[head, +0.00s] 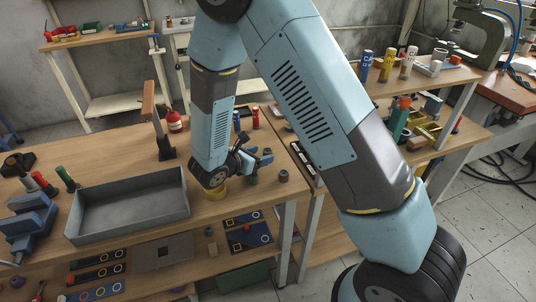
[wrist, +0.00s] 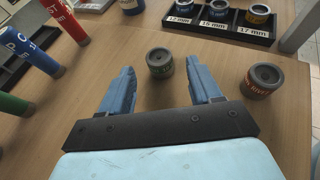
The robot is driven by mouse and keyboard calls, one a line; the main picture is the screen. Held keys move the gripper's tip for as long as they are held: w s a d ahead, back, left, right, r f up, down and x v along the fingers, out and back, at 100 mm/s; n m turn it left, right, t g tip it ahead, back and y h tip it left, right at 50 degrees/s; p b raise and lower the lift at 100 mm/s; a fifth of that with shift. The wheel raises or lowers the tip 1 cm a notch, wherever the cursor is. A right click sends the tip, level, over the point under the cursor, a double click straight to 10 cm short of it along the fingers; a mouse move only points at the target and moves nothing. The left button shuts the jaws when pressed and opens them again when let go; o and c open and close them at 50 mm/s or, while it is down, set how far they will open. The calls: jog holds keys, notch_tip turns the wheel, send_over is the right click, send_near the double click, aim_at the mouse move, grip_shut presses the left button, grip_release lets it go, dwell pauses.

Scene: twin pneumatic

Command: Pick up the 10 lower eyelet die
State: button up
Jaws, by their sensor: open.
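Two small dark grey round dies stand on the wooden bench in the wrist view. The other, with orange lettering (wrist: 262,80), stands to the right, outside the fingers. The lettering is too small to tell which is the 10 lower eyelet die. My gripper (wrist: 160,72) is open and empty, low over the bench. In the head view my gripper (head: 264,159) is at the bench's right end, and a grey die (head: 283,176) stands just right of it.
A black rack (wrist: 218,20) with dies labelled 12, 15 and 17 mm lies ahead. Blue, red and green cylinders (wrist: 31,53) stand on the left. A grey tray (head: 130,207) sits on the bench left of my arm. The bench's right edge is close by.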

aim_at(267, 153)
jog(key=shift+x, duration=1.4)
jog(key=shift+r, duration=0.1)
grip_shut()
